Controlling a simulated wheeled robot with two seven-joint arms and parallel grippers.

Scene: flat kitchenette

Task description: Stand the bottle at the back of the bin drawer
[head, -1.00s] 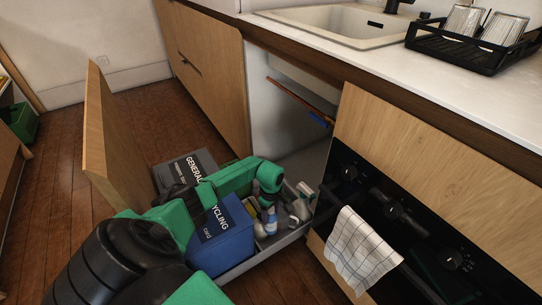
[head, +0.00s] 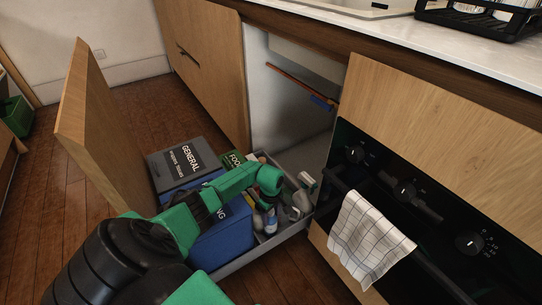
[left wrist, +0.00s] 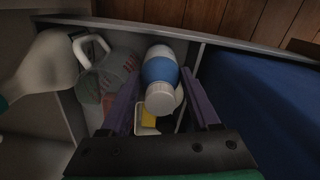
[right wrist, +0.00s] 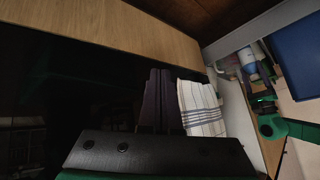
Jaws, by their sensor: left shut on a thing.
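The bottle (left wrist: 161,72), white with a blue band and white cap, stands between the fingers of my left gripper (left wrist: 161,96) in the left wrist view. The gripper is shut on it. In the head view the bottle (head: 271,222) is in the back section of the bin drawer (head: 262,252), below my left wrist; the left fingers are mostly hidden there. The bottle (right wrist: 248,62) also shows in the right wrist view. I cannot tell whether its base touches the drawer floor. My right gripper (right wrist: 158,98) is shut and empty, in front of the dark oven.
A spray bottle (head: 303,198) and other containers share the back section. The blue recycling bin (head: 225,245), general bin (head: 185,162) and green food bin (head: 234,159) fill the rest. A checked towel (head: 365,238) hangs on the oven handle. The drawer front (head: 95,130) stands far out.

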